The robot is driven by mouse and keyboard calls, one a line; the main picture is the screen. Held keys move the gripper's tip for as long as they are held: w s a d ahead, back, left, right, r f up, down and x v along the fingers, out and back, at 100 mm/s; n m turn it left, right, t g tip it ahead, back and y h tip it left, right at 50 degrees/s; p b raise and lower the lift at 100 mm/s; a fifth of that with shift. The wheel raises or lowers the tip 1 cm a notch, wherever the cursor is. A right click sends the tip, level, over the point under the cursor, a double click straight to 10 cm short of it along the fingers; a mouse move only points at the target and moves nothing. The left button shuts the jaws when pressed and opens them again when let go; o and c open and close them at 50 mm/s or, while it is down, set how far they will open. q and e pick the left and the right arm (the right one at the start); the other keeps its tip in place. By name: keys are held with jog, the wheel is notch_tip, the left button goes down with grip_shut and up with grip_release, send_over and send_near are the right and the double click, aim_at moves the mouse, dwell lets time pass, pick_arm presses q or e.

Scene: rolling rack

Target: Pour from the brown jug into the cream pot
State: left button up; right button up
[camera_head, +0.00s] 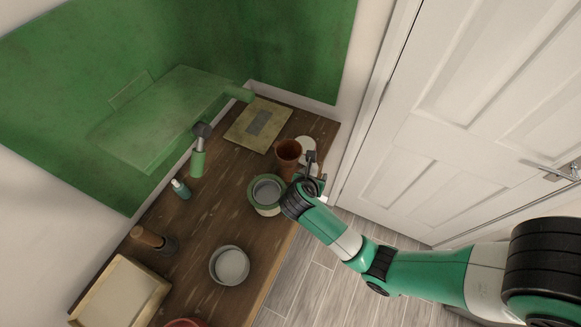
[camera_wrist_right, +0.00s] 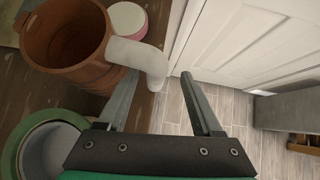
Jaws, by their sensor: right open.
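The brown jug (camera_head: 287,156) stands upright near the right edge of the wooden counter in the head view. In the right wrist view the jug (camera_wrist_right: 62,42) fills the upper left, with its pale curved handle (camera_wrist_right: 138,55) toward my gripper. A pot with a green rim and cream side (camera_head: 267,209) sits just in front of the jug; its green rim (camera_wrist_right: 18,140) shows at lower left in the wrist view. My right gripper (camera_head: 312,168) is open beside the jug. In the wrist view its fingers (camera_wrist_right: 160,80) are apart, with the handle near the left finger. My left gripper is not in view.
A pale grey bowl (camera_head: 229,265) stands nearer on the counter (camera_head: 207,222). A white-topped pink container (camera_wrist_right: 127,18) is behind the jug. A white door (camera_head: 480,110) is at right.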

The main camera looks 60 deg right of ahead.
jog(key=x, duration=0.5)
jog(key=shift+w+d+r, duration=0.2)
jog(key=shift+w+r, duration=0.05)
grip_shut()
dwell(1.0)
